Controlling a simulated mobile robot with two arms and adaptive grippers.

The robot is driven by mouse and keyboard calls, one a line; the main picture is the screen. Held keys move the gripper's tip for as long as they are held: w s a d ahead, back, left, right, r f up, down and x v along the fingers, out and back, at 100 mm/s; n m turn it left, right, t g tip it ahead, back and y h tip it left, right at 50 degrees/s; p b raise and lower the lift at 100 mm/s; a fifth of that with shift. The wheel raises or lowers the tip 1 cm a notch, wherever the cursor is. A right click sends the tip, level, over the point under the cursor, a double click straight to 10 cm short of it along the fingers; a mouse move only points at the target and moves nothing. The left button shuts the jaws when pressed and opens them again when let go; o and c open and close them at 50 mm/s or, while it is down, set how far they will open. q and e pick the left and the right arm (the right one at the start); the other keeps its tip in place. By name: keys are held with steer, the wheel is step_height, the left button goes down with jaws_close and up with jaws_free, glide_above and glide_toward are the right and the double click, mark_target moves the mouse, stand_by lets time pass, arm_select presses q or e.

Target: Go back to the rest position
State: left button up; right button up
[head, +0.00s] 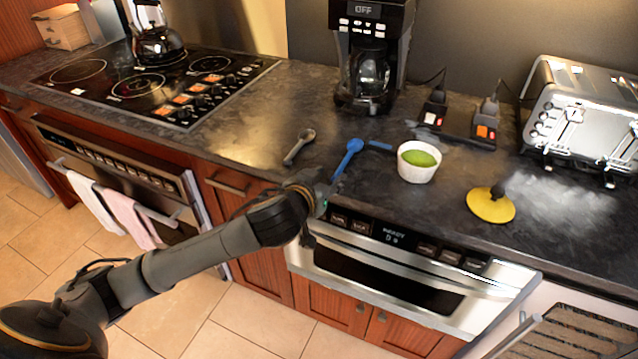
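My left arm comes in from the lower left, and its gripper (322,196) is at the counter's front edge, by the left end of the microwave drawer's control panel. Its fingers are small and partly hidden by the wrist, so I cannot tell whether they are open or shut. The stainless microwave drawer (480,295) below the counter looks shut, with a dark window and a lit display. A blue spoon-like thing (352,150) shows just beyond the gripper; I cannot tell whether they touch. My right gripper is not in view.
On the counter (240,135) are a grey spoon (298,147), a white bowl with green contents (418,163), a yellow lid (490,206), a coffee maker (370,60) and a toaster (585,110). A cooktop with a kettle (158,42) is at left. Floor is clear at lower left.

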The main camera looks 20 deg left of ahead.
arm_select(q)
steer(key=v, duration=0.5)
steer(key=s+f+m+g, duration=0.1)
steer(key=s+f+g, duration=0.4)
steer(key=s+f, duration=0.65)
steer(key=s+f+m+g, duration=0.1)
steer(key=s+f+g, duration=0.4)
steer(key=s+f, duration=0.7)
steer(key=s+f+g, duration=0.1)
steer(key=s+f, duration=0.1)
steer(key=f, duration=0.9)
steer(key=s+f, duration=0.2)
steer(key=f, duration=0.9)
steer(key=s+a+f+g, duration=0.1)
steer(key=s+a+f, duration=0.2)
steer(key=s+f, duration=1.3)
steer(key=shift+s+f+g, duration=0.25)
steer(key=shift+s+g, duration=0.05)
steer(key=shift+s, duration=0.2)
